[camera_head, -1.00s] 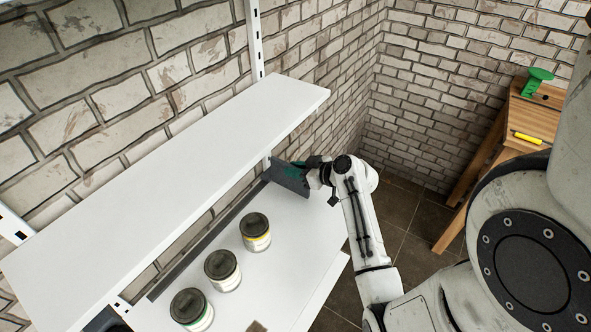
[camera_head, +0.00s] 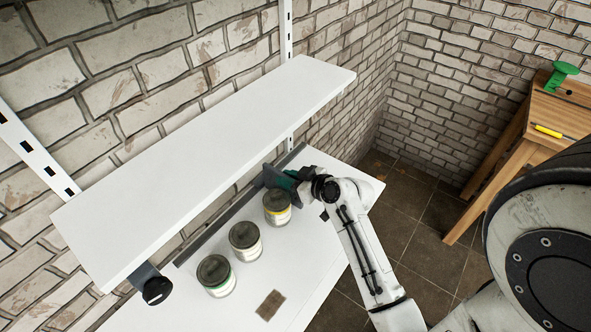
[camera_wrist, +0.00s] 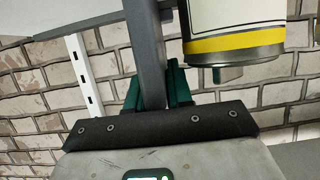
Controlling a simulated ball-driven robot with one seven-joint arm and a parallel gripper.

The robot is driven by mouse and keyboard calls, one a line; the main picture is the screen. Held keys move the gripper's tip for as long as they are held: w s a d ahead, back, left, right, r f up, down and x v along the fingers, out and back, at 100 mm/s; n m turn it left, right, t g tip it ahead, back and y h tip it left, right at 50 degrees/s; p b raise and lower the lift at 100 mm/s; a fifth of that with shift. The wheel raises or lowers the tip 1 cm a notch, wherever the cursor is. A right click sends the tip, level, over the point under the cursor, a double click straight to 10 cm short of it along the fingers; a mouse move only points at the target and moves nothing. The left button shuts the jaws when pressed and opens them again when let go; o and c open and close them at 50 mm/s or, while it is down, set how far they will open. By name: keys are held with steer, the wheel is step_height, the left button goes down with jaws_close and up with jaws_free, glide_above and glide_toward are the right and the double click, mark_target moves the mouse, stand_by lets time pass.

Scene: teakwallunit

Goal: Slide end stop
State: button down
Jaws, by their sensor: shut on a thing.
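The end stop (camera_head: 271,174), a dark grey plate, stands at the back of the lower white shelf, just beyond the yellow-banded can (camera_head: 278,208). My gripper (camera_head: 288,179), with green fingers, is shut on it. In the wrist view, the end stop (camera_wrist: 146,45) shows as a grey bar running between the green fingers (camera_wrist: 152,92). The yellow-banded can (camera_wrist: 235,25) is close beside it there; I cannot tell whether they touch. A dark grey rail (camera_head: 228,215) runs along the back of the lower shelf and is partly hidden.
Two more cans, a middle one (camera_head: 245,242) and a green-banded one (camera_head: 216,275), stand in the row. The upper white shelf (camera_head: 210,165) overhangs the back. A brown square (camera_head: 270,305) lies in front. A wooden table (camera_head: 535,130) stands at right.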

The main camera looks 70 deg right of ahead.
steer(key=c, duration=1.1)
jaws_free()
steer(key=b+v, duration=0.2)
steer(key=v, duration=0.8)
steer(key=shift+s, duration=0.4)
steer(key=shift+s+a, duration=0.1)
steer(key=shift+a, duration=0.05)
